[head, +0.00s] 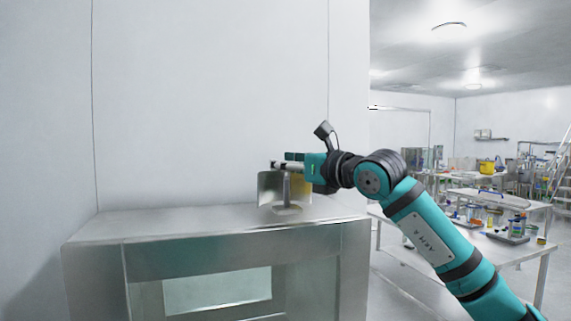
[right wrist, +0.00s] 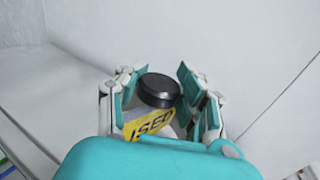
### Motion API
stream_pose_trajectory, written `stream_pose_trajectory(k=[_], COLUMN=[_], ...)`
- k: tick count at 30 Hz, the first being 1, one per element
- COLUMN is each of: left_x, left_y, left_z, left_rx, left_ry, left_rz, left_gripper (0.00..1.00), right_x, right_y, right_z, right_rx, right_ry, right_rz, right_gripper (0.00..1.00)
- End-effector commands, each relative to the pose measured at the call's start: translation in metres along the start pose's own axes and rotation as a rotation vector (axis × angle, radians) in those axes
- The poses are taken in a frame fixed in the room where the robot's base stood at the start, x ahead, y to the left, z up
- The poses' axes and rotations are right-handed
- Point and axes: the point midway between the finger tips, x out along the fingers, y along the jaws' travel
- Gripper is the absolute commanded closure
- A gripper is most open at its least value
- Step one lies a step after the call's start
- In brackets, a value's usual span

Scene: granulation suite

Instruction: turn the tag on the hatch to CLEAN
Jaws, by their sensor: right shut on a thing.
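The hatch (head: 220,243) is a steel box with a window in its front, standing against the white wall. The tag (head: 270,188) stands upright on a small post with a round foot on the hatch's top. In the head view its visible face looks grey at the left and yellow at the right. In the right wrist view a yellow part of the tag (right wrist: 150,125) shows the letters "ISED", the rest hidden. A black round knob (right wrist: 158,88) sits at the tag's top. My right gripper (head: 280,164) is shut on this knob, its fingers at either side. My left gripper is out of view.
The hatch's top (head: 190,226) is bare around the tag. The white wall (head: 210,100) rises close behind it. At the right, steel tables (head: 500,246) hold bottles and trays, with a yellow container (head: 487,167) farther back.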

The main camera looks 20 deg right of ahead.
Motion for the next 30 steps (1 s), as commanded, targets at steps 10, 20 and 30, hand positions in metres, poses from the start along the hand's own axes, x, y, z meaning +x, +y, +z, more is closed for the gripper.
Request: stream_pose_trajectory(k=[10, 20, 30], left_x=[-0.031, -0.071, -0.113], left_y=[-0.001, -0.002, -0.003], left_z=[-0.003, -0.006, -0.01], left_rx=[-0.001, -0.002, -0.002], left_ry=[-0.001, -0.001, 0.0], left_rz=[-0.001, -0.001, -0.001], left_gripper=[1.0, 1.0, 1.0], right_x=[0.001, 0.001, 0.001], right_y=[-0.002, -0.002, -0.002], right_z=[0.002, 0.003, 0.005], right_rx=[0.009, 0.012, 0.009], right_ry=[0.008, 0.007, 0.003], right_rz=[0.191, 0.493, 0.75], right_gripper=[0.98, 0.98, 0.98])
